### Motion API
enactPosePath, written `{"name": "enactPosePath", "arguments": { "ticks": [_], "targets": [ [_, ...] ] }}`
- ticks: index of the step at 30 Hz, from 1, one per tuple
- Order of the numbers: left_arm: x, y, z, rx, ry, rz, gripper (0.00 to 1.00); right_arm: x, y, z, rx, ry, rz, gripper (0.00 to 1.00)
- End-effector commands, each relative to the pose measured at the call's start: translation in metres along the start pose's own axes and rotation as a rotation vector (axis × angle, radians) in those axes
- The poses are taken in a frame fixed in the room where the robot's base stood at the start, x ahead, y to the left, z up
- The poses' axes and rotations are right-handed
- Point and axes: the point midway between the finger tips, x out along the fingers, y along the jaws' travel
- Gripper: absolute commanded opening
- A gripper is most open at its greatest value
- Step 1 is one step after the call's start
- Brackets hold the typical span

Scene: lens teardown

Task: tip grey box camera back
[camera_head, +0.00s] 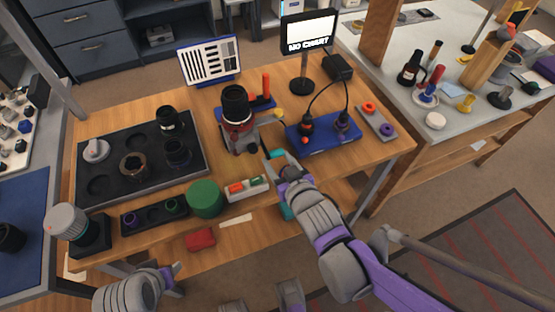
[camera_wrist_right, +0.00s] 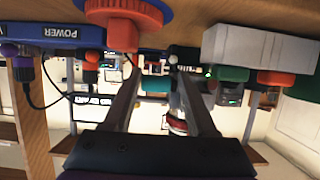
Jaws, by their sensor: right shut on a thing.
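The grey box camera (camera_head: 232,141) stands on the wooden table with a black lens (camera_head: 236,98) on top, pointing up, and a red band below it. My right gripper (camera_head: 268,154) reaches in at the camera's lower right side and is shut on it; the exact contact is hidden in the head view. In the right wrist view the two fingers (camera_wrist_right: 152,78) have dark and teal parts between them, hard to make out. My left gripper (camera_head: 172,272) is low in the head view, in front of the table and away from the camera; its opening is unclear.
A blue power box (camera_head: 322,139) with a cable is right of the camera. A green round tub (camera_head: 205,198) and a small tray with coloured parts (camera_head: 245,189) stand in front. A dark parts tray (camera_head: 103,187) is at the left. A chart (camera_head: 208,62) and a screen (camera_head: 308,33) stand behind.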

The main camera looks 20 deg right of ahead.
Motion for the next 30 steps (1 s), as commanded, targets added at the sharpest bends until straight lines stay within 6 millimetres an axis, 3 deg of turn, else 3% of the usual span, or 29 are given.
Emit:
{"name": "enactPosePath", "arguments": {
  "ticks": [1, 9, 10, 12, 30],
  "targets": [
    [0.0008, 0.0, 0.0003, 0.0, 0.0, 0.0, 0.5, -0.0008, 0.0038, 0.0068, -0.001, -0.019, 0.011, 0.0],
    [0.0008, 0.0, 0.0004, 0.0, 0.0, 0.0, 0.5, -0.0009, 0.0038, 0.0069, 0.0, -0.019, 0.011, 0.0],
    [0.0008, 0.0, 0.0004, 0.0, 0.0, 0.0, 0.5, -0.0009, 0.0038, 0.0068, 0.0, -0.019, 0.011, 0.63],
    [0.0008, 0.0, 0.0003, 0.0, 0.0, 0.0, 0.5, -0.0008, 0.0035, 0.0065, 0.0, -0.019, 0.01, 0.75],
    [-0.0005, 0.0, -0.0003, 0.0, 0.0, 0.0, 0.5, -0.0003, 0.001, 0.0028, 0.001, -0.014, 0.004, 0.78]
  ]
}}
